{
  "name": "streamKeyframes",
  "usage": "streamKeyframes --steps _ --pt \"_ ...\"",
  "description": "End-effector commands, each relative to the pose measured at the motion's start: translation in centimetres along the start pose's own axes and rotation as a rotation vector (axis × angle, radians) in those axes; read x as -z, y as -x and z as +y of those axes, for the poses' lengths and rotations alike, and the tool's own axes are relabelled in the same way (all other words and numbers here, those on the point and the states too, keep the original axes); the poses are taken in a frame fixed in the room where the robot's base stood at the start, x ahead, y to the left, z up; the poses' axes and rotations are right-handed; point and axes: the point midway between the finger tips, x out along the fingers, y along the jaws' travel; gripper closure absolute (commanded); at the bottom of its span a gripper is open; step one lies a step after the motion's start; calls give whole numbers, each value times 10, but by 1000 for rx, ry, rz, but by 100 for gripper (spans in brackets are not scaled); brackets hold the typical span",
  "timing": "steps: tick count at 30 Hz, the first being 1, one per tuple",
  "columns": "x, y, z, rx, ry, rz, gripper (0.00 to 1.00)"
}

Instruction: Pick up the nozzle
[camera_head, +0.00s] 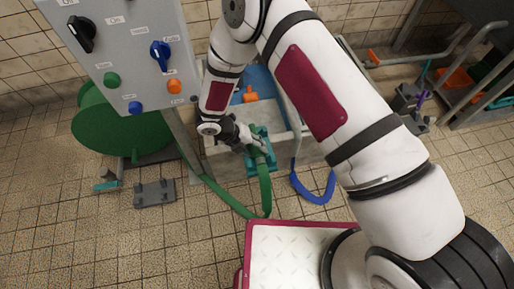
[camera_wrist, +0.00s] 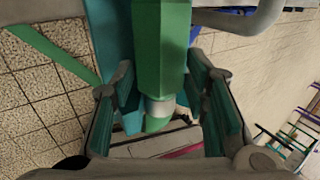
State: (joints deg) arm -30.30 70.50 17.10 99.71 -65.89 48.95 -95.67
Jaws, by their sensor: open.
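The nozzle (camera_wrist: 162,50) is a green body with a pale ring and a rounded green end, seen in the wrist view between my fingers. In the head view, a green part with a green hose (camera_head: 265,190) hanging from it sits at the front of the grey basin. A teal piece (camera_wrist: 112,40) stands beside the nozzle, seemingly its holder. My gripper (camera_wrist: 165,88) is open, with one teal-padded finger on each side of the nozzle; gaps show beside it. In the head view, my gripper (camera_head: 252,140) is at the basin's front edge and partly hides the nozzle.
A control panel (camera_head: 125,50) with knobs and buttons stands left of the arm, with a green reel (camera_head: 115,130) below. The basin (camera_head: 225,155) has a blue inside and an orange item (camera_head: 250,95). A blue hose (camera_head: 315,195) hangs right. Tiled floor (camera_head: 80,240) is clear at the front left.

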Motion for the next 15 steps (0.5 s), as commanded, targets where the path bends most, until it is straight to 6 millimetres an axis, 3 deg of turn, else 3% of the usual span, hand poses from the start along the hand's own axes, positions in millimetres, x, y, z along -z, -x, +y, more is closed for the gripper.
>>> streamKeyframes --steps 8,14,15 --pt "-1 -7 0 -2 -1 -2 58" --pt "-1 -7 0 -1 -1 -2 99" --pt "-1 -7 0 -1 -1 -2 100"
